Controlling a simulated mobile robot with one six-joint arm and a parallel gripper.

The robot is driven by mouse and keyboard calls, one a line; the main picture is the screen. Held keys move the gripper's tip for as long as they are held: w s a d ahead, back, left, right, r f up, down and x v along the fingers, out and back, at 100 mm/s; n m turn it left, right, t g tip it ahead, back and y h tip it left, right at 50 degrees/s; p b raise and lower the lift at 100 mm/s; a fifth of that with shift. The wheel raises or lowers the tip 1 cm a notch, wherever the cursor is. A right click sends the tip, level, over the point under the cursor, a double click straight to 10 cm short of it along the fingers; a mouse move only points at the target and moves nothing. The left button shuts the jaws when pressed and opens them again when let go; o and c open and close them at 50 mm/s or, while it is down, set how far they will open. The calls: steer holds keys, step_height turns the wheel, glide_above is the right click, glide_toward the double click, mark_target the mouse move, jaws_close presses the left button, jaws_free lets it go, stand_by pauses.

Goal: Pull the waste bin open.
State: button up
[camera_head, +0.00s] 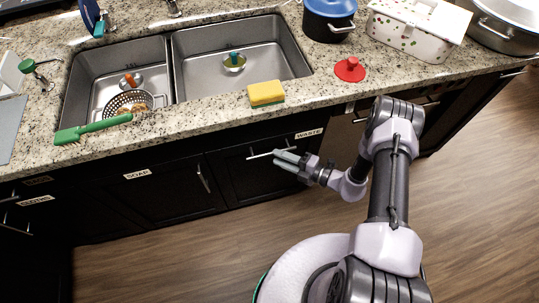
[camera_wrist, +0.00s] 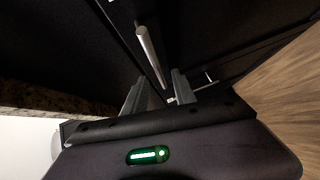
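The waste bin front is a dark cabinet panel (camera_head: 240,182) under the counter, with a white "WASTE" label (camera_head: 309,133) at its upper right. It looks closed, flush with the panels beside it. Its silver bar handle (camera_head: 260,155) runs level near the top; it also shows in the wrist view (camera_wrist: 150,52). My gripper (camera_head: 284,160) is at the right part of this handle. In the wrist view, my gripper (camera_wrist: 155,92) has its two fingers apart, with the bar's near end showing between them. I cannot tell whether either finger touches the bar.
A cabinet labelled "SOAK" (camera_head: 137,174) with an upright handle (camera_head: 203,178) is to the left. The wood floor (camera_head: 190,255) in front is clear.

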mark_target(269, 153)
steer(key=b+x, duration=0.1)
steer(key=x, duration=0.3)
steer(key=shift+w+a, duration=0.25)
jaws_close()
stand_by(1.2)
